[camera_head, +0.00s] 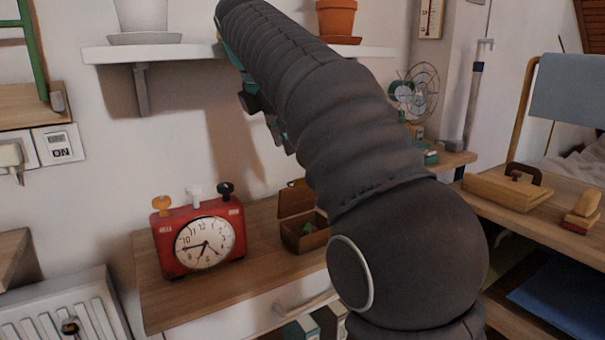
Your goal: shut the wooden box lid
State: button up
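A small brown wooden box (304,238) sits on the wooden desk top, right of the red clock. Its lid (296,200) stands raised at the back, so the box is open. Something green shows inside; the box's right side is partly hidden by my arm.
A red alarm clock (200,240) with knobs on top stands left of the box. A white shelf (200,53) with pots is above. A fan (415,92) stands behind to the right. A wooden bench (545,215) with tools is at right. Bare desk lies in front of the box.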

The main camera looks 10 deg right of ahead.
aim_at(300, 184)
jog(key=x, duration=0.9)
jog(key=shift+d+f+b, duration=0.15)
jog(key=shift+f+b, duration=0.15)
jog(key=shift+b, duration=0.05)
grip_shut()
